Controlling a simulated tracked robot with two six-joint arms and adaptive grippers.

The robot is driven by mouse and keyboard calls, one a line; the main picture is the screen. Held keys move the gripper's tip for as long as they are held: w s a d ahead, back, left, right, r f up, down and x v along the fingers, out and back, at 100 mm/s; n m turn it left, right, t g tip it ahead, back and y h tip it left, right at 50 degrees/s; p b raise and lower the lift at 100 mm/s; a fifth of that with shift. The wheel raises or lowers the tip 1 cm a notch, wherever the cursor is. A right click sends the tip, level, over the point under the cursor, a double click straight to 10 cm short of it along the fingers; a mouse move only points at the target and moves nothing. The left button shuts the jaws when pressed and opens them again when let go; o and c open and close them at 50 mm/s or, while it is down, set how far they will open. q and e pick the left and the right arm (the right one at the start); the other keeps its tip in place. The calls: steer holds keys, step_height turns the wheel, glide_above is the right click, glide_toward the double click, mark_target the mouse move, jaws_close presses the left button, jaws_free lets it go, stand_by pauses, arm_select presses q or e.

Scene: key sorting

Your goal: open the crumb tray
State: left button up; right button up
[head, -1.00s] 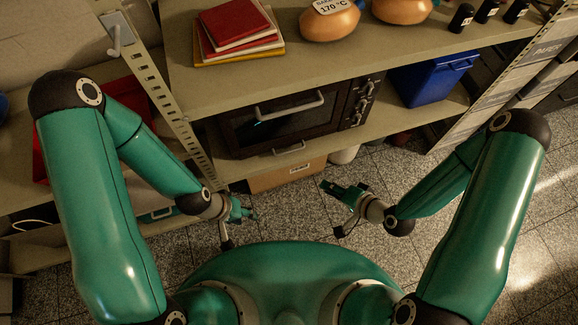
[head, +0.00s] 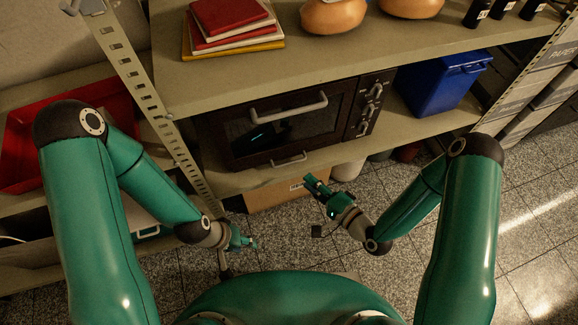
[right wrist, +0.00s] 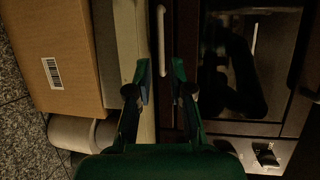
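The dark toaster oven (head: 285,125) stands on the lower shelf. The crumb tray's pale handle (head: 290,160) runs along the oven's bottom edge, and the tray looks closed. The handle also shows upright in the right wrist view (right wrist: 161,40), ahead of the gap between my fingertips. My right gripper (head: 316,187) is below and slightly right of the handle in the head view. Its fingers are apart and empty in the right wrist view (right wrist: 160,82). My left gripper (head: 248,242) is low, away from the oven; its fingers are too small to read.
The oven's door handle (head: 290,107) is above the tray handle, with knobs (head: 370,105) at right. A cardboard box (head: 285,193) sits below the shelf edge. A shelf post (head: 160,110) stands left of the oven and a blue bin (head: 440,85) right. The floor in front is open.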

mark_target(291, 172)
steer(key=b+x, duration=0.1)
steer(key=x, duration=0.8)
jaws_close()
steer(key=shift+s, duration=0.1)
